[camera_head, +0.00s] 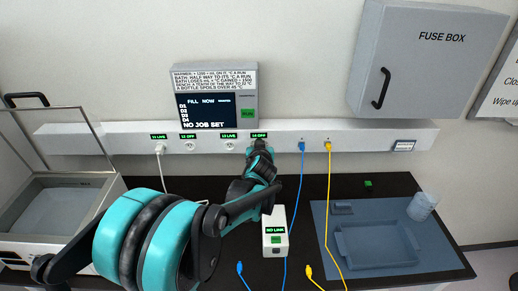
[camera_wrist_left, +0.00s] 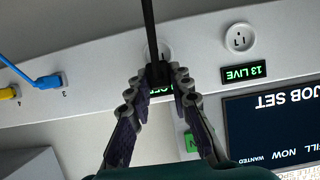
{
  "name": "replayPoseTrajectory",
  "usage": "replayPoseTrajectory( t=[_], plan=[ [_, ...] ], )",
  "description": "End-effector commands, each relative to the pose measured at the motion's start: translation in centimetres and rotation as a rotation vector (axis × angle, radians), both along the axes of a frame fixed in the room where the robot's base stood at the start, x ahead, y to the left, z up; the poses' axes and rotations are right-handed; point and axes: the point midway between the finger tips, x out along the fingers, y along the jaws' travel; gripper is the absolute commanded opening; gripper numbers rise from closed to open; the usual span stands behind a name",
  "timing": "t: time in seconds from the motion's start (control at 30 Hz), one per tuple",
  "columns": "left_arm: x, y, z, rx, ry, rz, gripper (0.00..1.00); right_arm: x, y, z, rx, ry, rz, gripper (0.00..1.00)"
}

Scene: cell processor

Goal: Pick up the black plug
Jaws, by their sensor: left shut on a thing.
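The black plug (camera_wrist_left: 158,73) is between the fingertips of my left gripper (camera_wrist_left: 160,80), which is shut on it. A black cable runs from the plug to the top edge of the left wrist view. A round socket (camera_wrist_left: 163,48) shows partly behind the plug and cable. I cannot tell whether the plug is seated in it or apart from it. In the head view my left gripper (camera_head: 261,152) is at the wall rail, just below the label of socket 14, which reads OFF (camera_head: 259,135). The gripper and arm hide the plug there. My right gripper is not in view.
The rail (camera_head: 95,142) carries a white plug (camera_head: 160,148) at socket 11 and blue and yellow cables (camera_head: 328,145) right of my gripper. A white NO LINK box (camera_head: 275,240) stands close below my arm. A blue mat (camera_head: 330,275) with a tray lies right.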

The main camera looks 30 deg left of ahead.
Motion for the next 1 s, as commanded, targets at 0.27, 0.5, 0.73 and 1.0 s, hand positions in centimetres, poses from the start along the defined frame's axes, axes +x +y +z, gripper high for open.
replayPoseTrajectory(
  t=[0.27,0.5,0.73,1.0],
  plan=[
    [-0.1,0.0,4.8,0.000,0.001,0.001,0.00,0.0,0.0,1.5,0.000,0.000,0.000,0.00],
    [-4.7,-2.9,4.6,0.000,0.001,-0.003,0.00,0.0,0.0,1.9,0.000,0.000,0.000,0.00],
    [-10.7,-6.6,4.6,0.002,0.002,-0.004,0.00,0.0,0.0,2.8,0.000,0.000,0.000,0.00],
    [-15.2,-9.4,4.5,0.000,0.001,-0.002,0.00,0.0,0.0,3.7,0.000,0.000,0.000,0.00]
  ],
)
